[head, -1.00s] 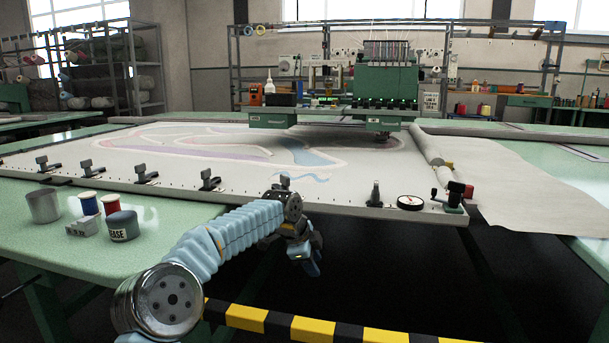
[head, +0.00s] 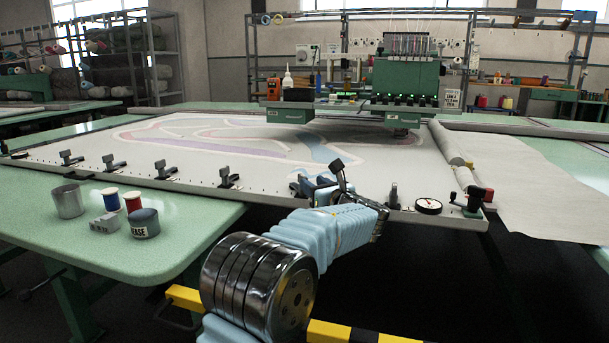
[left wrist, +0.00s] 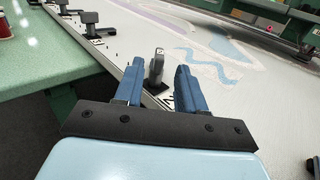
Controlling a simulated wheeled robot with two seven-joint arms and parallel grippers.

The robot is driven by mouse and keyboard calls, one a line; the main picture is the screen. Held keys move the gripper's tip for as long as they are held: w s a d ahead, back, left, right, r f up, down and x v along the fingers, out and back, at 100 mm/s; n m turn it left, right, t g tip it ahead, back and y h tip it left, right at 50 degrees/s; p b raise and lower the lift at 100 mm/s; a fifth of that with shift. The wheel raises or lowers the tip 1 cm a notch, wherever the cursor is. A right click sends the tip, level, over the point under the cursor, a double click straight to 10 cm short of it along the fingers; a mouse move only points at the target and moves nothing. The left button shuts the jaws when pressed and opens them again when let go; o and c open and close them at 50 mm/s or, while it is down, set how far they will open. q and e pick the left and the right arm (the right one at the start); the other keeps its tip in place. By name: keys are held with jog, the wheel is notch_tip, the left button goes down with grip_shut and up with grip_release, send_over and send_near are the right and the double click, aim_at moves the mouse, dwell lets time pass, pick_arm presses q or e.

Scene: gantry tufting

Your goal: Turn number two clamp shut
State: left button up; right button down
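In the left wrist view a clamp (left wrist: 157,70) with an upright grey lever stands on the frame edge, with a dark base and a partly hidden number mark beside it. My left gripper (left wrist: 161,66) is open, its two blue fingers on either side of that lever in the picture. I cannot tell whether they touch it. My right gripper is not in view.
Several black clamps (head: 228,179) line the edge to the left. A dial gauge (head: 428,206) and a red-knobbed fitting (head: 474,200) are at the right corner. Cans and spools (head: 144,222) stand on the green table. A striped yellow-black bar (head: 350,333) crosses low in front.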

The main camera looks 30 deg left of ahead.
aim_at(303, 175)
pick_arm(q)
jog(key=p+x, duration=0.1)
jog(key=x, duration=0.5)
jog(key=shift+w+a, duration=0.2)
jog(key=shift+a, duration=0.15)
jog(key=shift+c, duration=0.4)
grip_shut()
